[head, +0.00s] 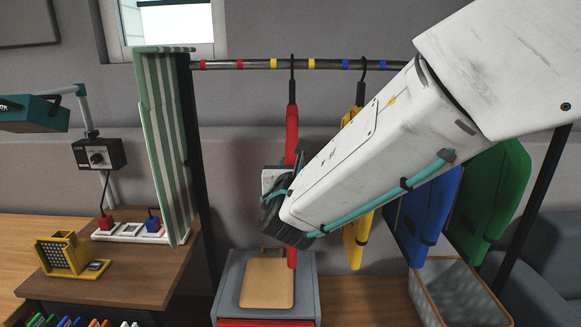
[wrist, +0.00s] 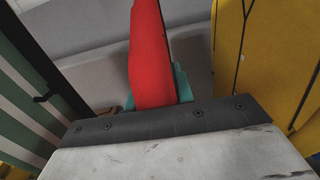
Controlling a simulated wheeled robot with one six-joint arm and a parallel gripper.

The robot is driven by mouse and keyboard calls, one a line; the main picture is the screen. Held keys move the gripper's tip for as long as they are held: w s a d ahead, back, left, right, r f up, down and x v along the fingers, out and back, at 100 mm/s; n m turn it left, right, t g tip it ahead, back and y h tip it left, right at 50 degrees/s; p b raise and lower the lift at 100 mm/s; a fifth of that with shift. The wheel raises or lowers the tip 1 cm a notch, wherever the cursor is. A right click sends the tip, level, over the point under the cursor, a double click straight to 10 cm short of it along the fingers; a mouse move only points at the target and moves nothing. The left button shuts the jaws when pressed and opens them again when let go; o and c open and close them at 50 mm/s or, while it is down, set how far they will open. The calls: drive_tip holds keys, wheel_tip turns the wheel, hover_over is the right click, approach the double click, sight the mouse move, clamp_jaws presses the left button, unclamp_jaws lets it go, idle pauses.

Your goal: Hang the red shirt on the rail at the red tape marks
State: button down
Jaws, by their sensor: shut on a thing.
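The red shirt (head: 291,135) hangs upright, seen edge-on, left of the yellow shirt. Its dark hook reaches the rail (head: 255,64) between the two yellow tape marks (head: 273,63); I cannot tell whether it rests on the rail. The two red tape marks (head: 220,64) are further left, with bare rail between them. My gripper (head: 284,180) is at the shirt's middle, partly hidden by my arm. In the wrist view, the red shirt (wrist: 150,55) sits between my teal fingertips (wrist: 155,88), which are shut on it.
The yellow shirt (head: 356,225) hangs close right, its hook between the blue tape marks. Blue (head: 425,215) and green (head: 490,190) shirts hang further right. A grey cabinet (head: 232,280) with a tan board stands below.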

drive_tip(key=shift+r, duration=0.2)
drive_tip(key=shift+f, duration=0.1)
drive_tip(key=shift+f, duration=0.3)
drive_tip(key=c, duration=1.1)
unclamp_jaws()
